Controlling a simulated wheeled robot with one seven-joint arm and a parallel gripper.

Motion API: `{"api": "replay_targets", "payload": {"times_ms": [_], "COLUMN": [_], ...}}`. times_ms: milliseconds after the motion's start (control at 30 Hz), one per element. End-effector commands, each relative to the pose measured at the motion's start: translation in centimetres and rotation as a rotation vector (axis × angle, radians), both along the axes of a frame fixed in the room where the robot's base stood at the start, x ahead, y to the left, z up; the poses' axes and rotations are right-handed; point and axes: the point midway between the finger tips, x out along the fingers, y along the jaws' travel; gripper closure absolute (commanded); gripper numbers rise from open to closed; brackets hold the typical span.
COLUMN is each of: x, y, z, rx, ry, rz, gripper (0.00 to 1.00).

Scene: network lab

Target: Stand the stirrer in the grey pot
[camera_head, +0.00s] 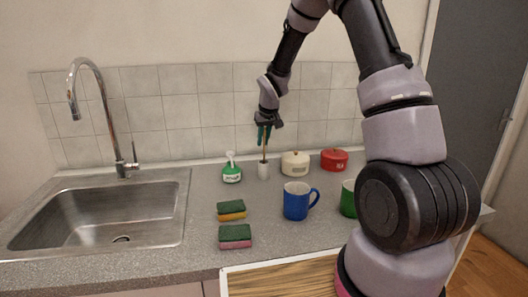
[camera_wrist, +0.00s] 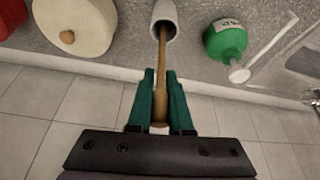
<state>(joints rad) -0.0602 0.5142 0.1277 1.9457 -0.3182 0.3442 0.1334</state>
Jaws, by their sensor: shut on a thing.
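My gripper (camera_head: 263,133) points down over the back of the counter, with its teal fingers shut on the stirrer. In the wrist view, the fingers (camera_wrist: 160,75) close around the stirrer's upper part. The stirrer (camera_wrist: 162,50) is a thin, light-brown wooden stick and looks about upright in the head view (camera_head: 264,153). The small, pale grey pot (camera_head: 263,171) stands directly below my gripper; it also shows in the wrist view (camera_wrist: 166,10). The stirrer's lower end lies within the pot's mouth in the wrist view. How deep it reaches is hidden.
A green bottle (camera_head: 231,174) stands close left of the pot; a cream lidded pot (camera_head: 295,163) stands close right, then a red one (camera_head: 334,160). In front are a blue mug (camera_head: 297,201), a green mug (camera_head: 348,198) and two sponges (camera_head: 232,210) (camera_head: 235,237). The sink (camera_head: 100,215) is left.

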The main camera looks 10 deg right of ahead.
Motion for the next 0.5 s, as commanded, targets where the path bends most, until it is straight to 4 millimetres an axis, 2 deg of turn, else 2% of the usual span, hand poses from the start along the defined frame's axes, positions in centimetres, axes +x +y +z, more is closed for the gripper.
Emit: {"api": "replay_targets", "payload": {"times_ms": [300, 500], "x": [-0.1, 0.0], "y": [0.0, 0.0], "z": [-3.7, -3.7], "rx": [-0.001, 0.000], "ry": [0.003, 0.000], "rz": [0.001, 0.000], "gripper": [1.00, 1.00]}}
